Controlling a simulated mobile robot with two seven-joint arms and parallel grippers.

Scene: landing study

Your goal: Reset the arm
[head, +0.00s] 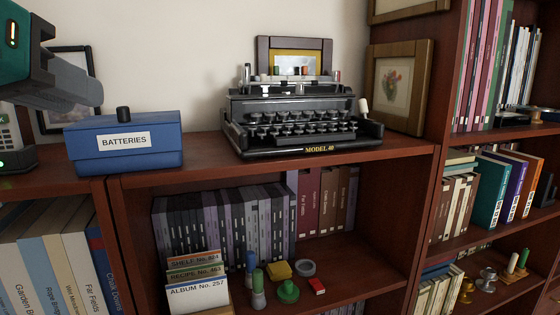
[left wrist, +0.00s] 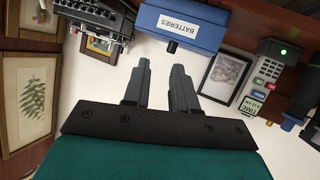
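My left gripper (head: 90,92) comes in from the upper left of the head view, in the air just above and left of the blue BATTERIES box (head: 125,146). In the left wrist view, which is turned upside down, the two dark fingers of the left gripper (left wrist: 161,68) stand apart with nothing between them. The blue box (left wrist: 180,26) shows beyond the fingertips, and they appear clear of it. In the head view the fingers overlap each other. My right gripper is in neither view.
A black typewriter (head: 300,125) stands on the shelf top right of the box. A framed picture (head: 75,62) leans behind the gripper. A device with a green light (left wrist: 265,75) is near the box. Shelves below hold books (head: 230,222) and small items.

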